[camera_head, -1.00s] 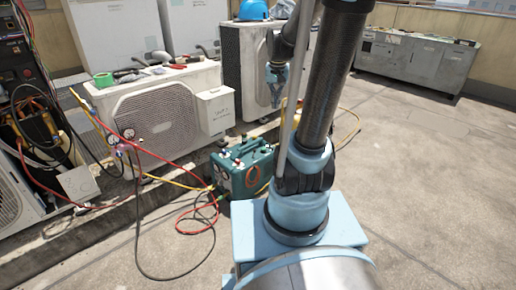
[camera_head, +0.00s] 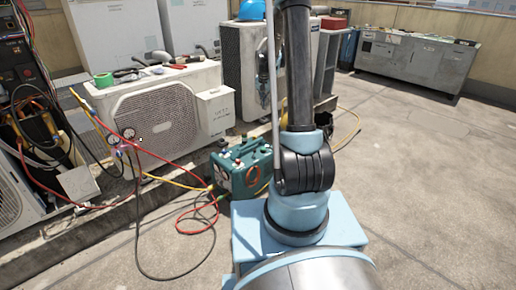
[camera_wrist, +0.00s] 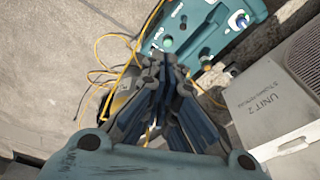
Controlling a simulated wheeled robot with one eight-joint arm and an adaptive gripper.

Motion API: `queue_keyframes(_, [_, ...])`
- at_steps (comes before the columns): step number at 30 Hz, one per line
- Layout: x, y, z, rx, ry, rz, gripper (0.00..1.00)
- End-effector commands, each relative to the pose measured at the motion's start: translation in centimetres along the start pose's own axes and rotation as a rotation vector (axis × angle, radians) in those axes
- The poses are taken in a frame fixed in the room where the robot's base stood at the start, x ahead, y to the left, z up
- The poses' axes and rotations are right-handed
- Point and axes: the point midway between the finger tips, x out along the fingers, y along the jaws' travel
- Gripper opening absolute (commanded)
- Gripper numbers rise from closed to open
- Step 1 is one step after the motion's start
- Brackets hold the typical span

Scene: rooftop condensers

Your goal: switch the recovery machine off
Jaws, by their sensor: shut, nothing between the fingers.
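The recovery machine is a teal box (camera_head: 240,172) with a top handle, standing on the concrete in front of the condensers in the head view. Hoses are joined to its front side. In the wrist view its teal top (camera_wrist: 205,28) shows at the upper edge, with round fittings and dark recesses; I cannot make out which is the switch. My gripper (camera_wrist: 161,66) is shut and empty, its fingertips just below the machine's edge in that picture and apart from it as far as I can tell. In the head view my arm mostly hides the gripper.
Red, yellow and black hoses (camera_head: 190,215) loop over the floor left of the machine. A condenser (camera_head: 155,115) with tools on top stands behind it; the "UNIT 2" box (camera_wrist: 275,100) is at right in the wrist view. A grey cabinet (camera_head: 415,60) stands far back. Open floor lies right.

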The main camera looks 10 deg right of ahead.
Motion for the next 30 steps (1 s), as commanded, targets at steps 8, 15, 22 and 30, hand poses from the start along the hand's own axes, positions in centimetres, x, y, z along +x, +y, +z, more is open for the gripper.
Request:
queue_keyframes(8, [8.1,-2.7,-3.8,0.076,-0.001,0.01,0.0])
queue_keyframes(15, [15.7,-4.4,-5.9,0.142,-0.002,0.018,0.0])
queue_keyframes(22, [22.5,-5.4,-6.9,0.197,-0.002,0.025,0.0])
queue_keyframes(30, [26.1,-5.7,-7.1,0.227,-0.001,0.029,0.0])
